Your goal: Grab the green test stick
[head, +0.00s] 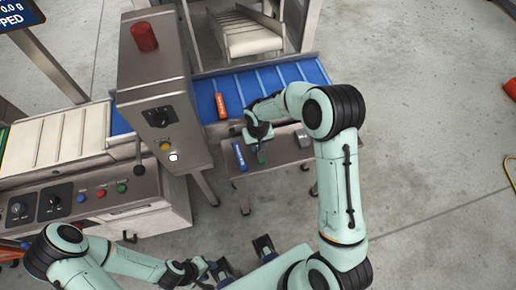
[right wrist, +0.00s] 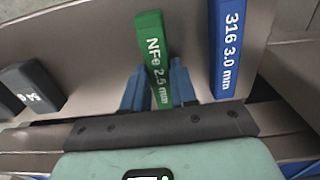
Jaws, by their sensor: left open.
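The green test stick (right wrist: 151,45), marked "NFe 2.5 mm", stands out between the two blue fingers of my right gripper (right wrist: 160,85) in the right wrist view. The fingers lie close against both its sides, and the gripper looks shut on it. In the head view the green stick (head: 262,154) shows small under my right gripper (head: 260,142), over the small steel side table (head: 272,163). I cannot tell whether it still touches the table. My left gripper (head: 243,258) is open and empty at the bottom of the head view, away from the table.
A blue stick (head: 240,156), marked "316 3.0 mm" in the right wrist view (right wrist: 228,48), lies left of the green one. A dark grey block (head: 302,138) is on the right. An orange stick (head: 221,106) lies on the blue belt (head: 262,82). A steel control housing (head: 152,75) stands left.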

